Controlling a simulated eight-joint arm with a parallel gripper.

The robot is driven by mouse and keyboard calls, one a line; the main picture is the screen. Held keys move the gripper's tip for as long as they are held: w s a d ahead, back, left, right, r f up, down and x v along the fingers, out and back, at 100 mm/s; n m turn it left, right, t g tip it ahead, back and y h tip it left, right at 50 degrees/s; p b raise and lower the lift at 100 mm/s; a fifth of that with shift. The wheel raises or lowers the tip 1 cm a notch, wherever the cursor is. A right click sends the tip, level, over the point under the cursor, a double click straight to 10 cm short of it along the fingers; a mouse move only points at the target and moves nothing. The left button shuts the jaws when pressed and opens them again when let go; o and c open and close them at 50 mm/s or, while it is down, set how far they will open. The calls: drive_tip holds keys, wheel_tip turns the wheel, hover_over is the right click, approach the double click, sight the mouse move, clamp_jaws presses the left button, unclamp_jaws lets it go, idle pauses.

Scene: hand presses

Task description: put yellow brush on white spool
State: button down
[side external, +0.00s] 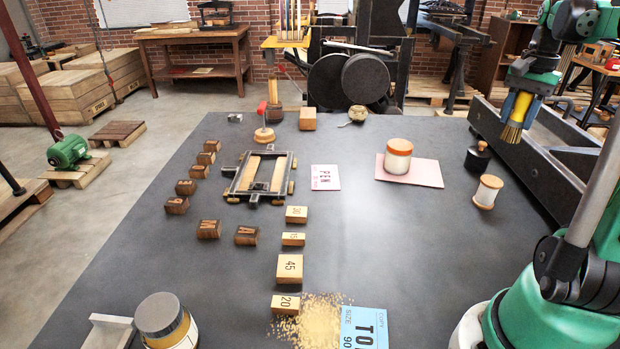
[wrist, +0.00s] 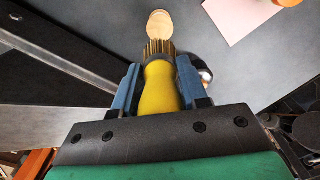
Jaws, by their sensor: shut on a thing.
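The yellow brush (side external: 519,108) is held by my gripper (side external: 527,85), bristles down, high above the right side of the table. In the wrist view the brush (wrist: 159,88) sits between the two blue fingers of my gripper (wrist: 157,82), its bristles pointing away from the camera. The white spool (side external: 486,192) stands upright on the table, with wooden ends, below and to the left of the brush. In the wrist view the spool's round wooden top (wrist: 160,23) shows just past the bristles. The brush and spool are apart.
A black knobbed weight (side external: 477,157) stands close behind the spool. A white jar with an orange lid (side external: 397,157) stands on a pink sheet (side external: 428,172) to the left. A dark metal rail (side external: 520,150) runs along the right edge. The table in front of the spool is clear.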

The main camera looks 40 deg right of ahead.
wheel_tip(320, 180, down, 9)
drive_tip(key=shift+f, duration=0.1)
idle(0.3)
drive_tip(key=shift+c, duration=2.3)
unclamp_jaws()
drive_tip(key=shift+f, duration=0.15)
